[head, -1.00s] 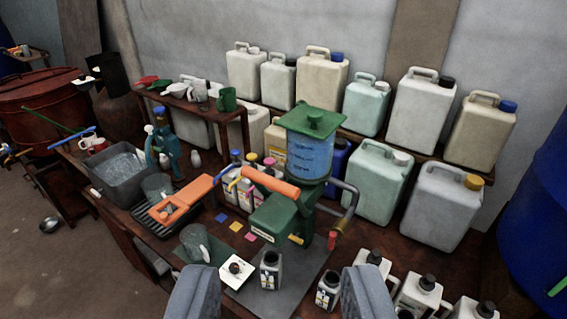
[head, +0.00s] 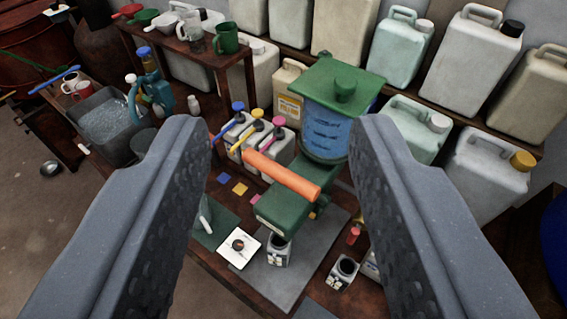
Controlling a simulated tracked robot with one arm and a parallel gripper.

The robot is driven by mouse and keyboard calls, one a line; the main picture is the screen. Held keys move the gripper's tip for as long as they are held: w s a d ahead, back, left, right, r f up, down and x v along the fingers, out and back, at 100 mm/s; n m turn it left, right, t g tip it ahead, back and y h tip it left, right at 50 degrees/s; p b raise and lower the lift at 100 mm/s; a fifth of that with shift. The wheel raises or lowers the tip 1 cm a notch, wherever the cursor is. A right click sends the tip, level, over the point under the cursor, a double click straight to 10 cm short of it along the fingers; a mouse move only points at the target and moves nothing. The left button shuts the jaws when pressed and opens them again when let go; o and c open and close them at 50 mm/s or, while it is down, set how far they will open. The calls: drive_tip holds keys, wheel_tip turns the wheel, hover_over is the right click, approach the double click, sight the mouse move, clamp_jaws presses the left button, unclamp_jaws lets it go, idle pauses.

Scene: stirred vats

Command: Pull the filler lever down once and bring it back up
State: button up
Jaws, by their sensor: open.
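The filler is a green machine (head: 290,207) with a blue see-through tank (head: 325,130) under a green lid, standing on the bench. Its lever shows as a thick orange handle (head: 283,176) that slopes down to the right across the front of the green body. My gripper (head: 280,130) is open and empty. Its two grey fingers frame the filler in the picture, with the orange handle between them and apart from both. A small open-topped bottle (head: 279,250) stands under the filler's green head. The filler's right side is partly hidden by my right finger.
Small bottles with blue, yellow and pink pump tops (head: 256,132) stand left of the tank. A white scale (head: 239,247) lies in front, and another open bottle (head: 342,273) stands at right. Large jugs (head: 403,45) line the back. A grey basin (head: 105,124) is at left.

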drive_tip(key=shift+w, duration=0.45)
drive_tip(key=n+g+y+p, duration=0.2)
drive_tip(key=n+g+p, duration=0.1)
drive_tip(key=n+g, duration=0.8)
hover_over(282, 172)
drive_tip(key=s+d, duration=0.3)
drive_tip(key=s, duration=0.2)
wheel_tip(282, 172, down, 20)
drive_tip(key=x, duration=1.3)
drive_tip(key=shift+a+f, duration=0.2)
drive_tip(key=shift+a, duration=0.15)
